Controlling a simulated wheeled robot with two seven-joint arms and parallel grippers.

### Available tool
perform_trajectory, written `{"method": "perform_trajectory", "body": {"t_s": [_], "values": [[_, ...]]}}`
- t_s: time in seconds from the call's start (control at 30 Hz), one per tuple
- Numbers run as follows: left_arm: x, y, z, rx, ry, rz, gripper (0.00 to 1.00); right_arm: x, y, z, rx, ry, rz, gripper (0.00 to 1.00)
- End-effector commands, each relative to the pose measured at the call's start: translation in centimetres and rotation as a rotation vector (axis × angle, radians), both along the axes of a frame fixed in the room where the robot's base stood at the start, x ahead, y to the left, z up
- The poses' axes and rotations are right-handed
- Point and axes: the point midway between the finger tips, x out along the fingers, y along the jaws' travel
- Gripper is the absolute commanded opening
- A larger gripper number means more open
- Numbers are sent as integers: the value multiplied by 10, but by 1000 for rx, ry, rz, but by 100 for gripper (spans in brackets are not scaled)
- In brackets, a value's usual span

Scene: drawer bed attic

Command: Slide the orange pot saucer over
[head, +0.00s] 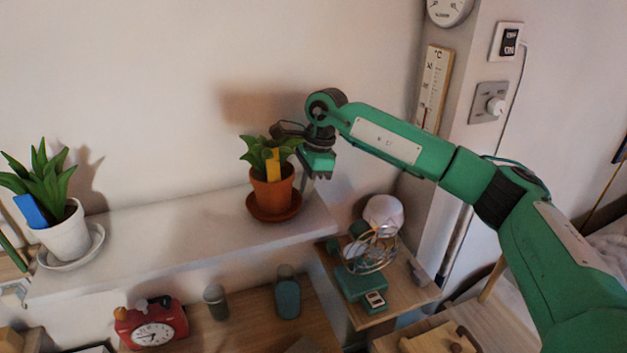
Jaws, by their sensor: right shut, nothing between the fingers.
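The orange pot saucer (274,213) sits on the right part of the white shelf (180,237). An orange pot (272,192) with a green plant and a yellow tag stands upright in it. My right gripper (315,183) is shut and empty, pointing down just right of the orange pot, near the shelf's right end. Its fingertips look close to the saucer's right rim; I cannot tell whether they touch. My left gripper is out of view.
A white pot (63,230) with a plant and blue tag stands in a white saucer (90,252) at the shelf's left end. The shelf between the pots is clear. Below are a red clock (150,325) and a teal scale (360,287) with a wire basket.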

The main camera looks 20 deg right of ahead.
Motion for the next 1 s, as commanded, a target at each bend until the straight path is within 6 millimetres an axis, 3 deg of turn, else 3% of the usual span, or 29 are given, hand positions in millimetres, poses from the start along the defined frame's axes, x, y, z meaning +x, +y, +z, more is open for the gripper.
{"method": "perform_trajectory", "body": {"t_s": [0.37,1.0], "values": [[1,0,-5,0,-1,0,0,0,7,-2,1,-1,3,0],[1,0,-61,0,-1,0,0,-5,161,-3,1,0,5,0]]}}
